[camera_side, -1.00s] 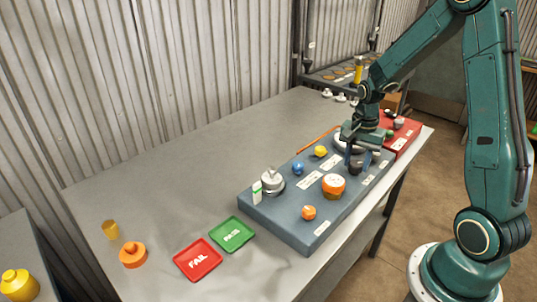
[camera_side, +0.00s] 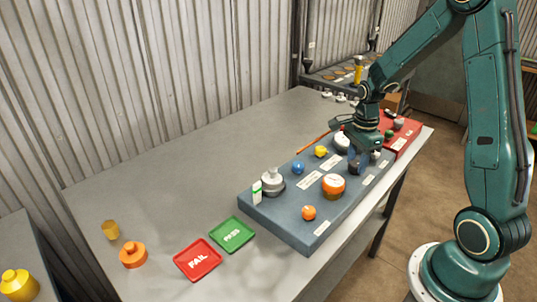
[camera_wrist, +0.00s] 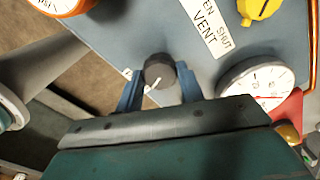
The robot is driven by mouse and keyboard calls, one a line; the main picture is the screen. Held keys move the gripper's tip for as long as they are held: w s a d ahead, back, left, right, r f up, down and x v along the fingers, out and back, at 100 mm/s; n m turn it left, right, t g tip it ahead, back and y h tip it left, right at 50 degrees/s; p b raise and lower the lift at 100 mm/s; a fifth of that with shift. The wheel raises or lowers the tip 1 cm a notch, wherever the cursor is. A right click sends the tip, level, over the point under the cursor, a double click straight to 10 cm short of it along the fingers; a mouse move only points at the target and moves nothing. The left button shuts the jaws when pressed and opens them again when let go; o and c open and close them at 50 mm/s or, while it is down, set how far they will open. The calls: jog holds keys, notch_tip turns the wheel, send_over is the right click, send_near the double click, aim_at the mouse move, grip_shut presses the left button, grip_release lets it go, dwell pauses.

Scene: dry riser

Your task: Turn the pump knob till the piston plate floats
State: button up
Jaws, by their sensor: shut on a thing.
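A dark round knob (camera_wrist: 158,72) with a white pointer line stands on the blue-grey panel (camera_side: 290,222); I take it for the pump knob, though no label of its own is readable. My gripper (camera_wrist: 158,88) is shut on it, with one blue finger on each side. In the side view my gripper (camera_side: 356,162) is low over the panel's right part and hides most of the knob. A silver stepped cylinder (camera_side: 272,182), perhaps the piston plate, stands at the panel's left end beside a small white and green marker (camera_side: 257,193). I cannot tell whether any plate floats.
A yellow vent knob (camera_side: 321,151), a blue knob (camera_side: 298,168), an orange knob (camera_side: 309,212) and an orange-rimmed gauge (camera_side: 333,185) stand on the panel. A white-faced gauge (camera_wrist: 258,84) is close to my gripper. Green PASS (camera_side: 232,235) and red FAIL (camera_side: 198,260) trays lie left.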

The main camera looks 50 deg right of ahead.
aim_at(356, 163)
dwell(0.3)
jog(key=o, duration=1)
jog(key=shift+r, duration=0.1)
notch_tip(356, 163, up, 14)
jog(key=shift+f, duration=0.15)
jog(key=shift+a, duration=0.1)
jog(key=shift+s+a+r+n+t, duration=0.95)
jog(key=shift+s+a+n, duration=1.75)
jog(key=shift+n, duration=1.2)
jog(key=shift+s+a+r+n+t, duration=0.95)
jog(key=shift+s+a+n, duration=1.1)
jog(key=shift+a+n, duration=1.55)
jog(key=shift+s+a+r+n+t, duration=0.95)
jog(key=shift+s+a+n, duration=1.55)
jog(key=shift+n, duration=1.7)
